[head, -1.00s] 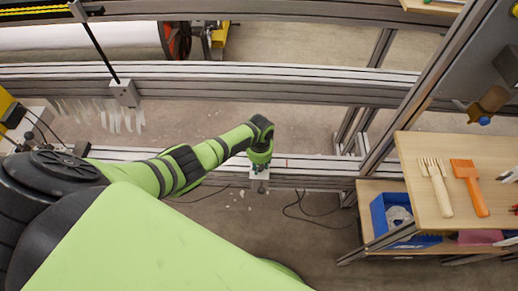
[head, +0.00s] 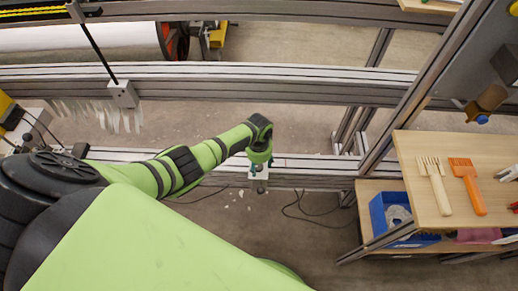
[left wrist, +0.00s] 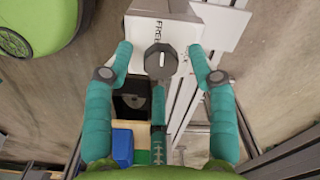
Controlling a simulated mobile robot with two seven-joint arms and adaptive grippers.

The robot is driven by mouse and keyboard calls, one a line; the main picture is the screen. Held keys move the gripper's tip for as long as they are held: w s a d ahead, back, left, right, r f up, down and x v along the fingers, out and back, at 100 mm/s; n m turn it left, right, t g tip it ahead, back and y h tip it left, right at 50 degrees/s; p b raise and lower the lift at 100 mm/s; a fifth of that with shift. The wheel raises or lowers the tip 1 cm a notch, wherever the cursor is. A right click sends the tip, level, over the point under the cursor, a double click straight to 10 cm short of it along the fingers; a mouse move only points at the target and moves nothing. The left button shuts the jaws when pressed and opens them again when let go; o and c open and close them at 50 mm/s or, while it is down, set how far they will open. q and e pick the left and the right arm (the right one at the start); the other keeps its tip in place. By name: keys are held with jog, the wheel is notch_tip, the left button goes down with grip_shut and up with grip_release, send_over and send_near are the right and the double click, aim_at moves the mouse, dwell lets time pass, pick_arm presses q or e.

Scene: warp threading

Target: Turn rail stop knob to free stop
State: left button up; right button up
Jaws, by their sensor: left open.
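The rail stop is a pale block (head: 259,186) on the lower rail (head: 310,168) in the head view. In the left wrist view, the block (left wrist: 180,38) carries the dark grey faceted knob (left wrist: 160,61), which has a light line on its face. Lettering that appears to read "FREE" is on the block beside the knob. My left gripper (head: 260,165) is over the block. Its open teal fingers (left wrist: 160,52) stand on either side of the knob, with visible gaps in the picture. The knob is hidden in the head view. My right gripper is not in view.
A wooden shelf (head: 412,160) at the right holds a fork-like comb (head: 434,185) and an orange brush (head: 467,185). A blue bin (head: 380,217) sits below. Cables (head: 300,208) lie on the floor.

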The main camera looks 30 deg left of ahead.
aim_at(259, 167)
pick_arm(q)
notch_tip(259, 167, up, 12)
jog(key=shift+f, duration=0.2)
jog(key=shift+s+d, duration=0.1)
dwell(0.6)
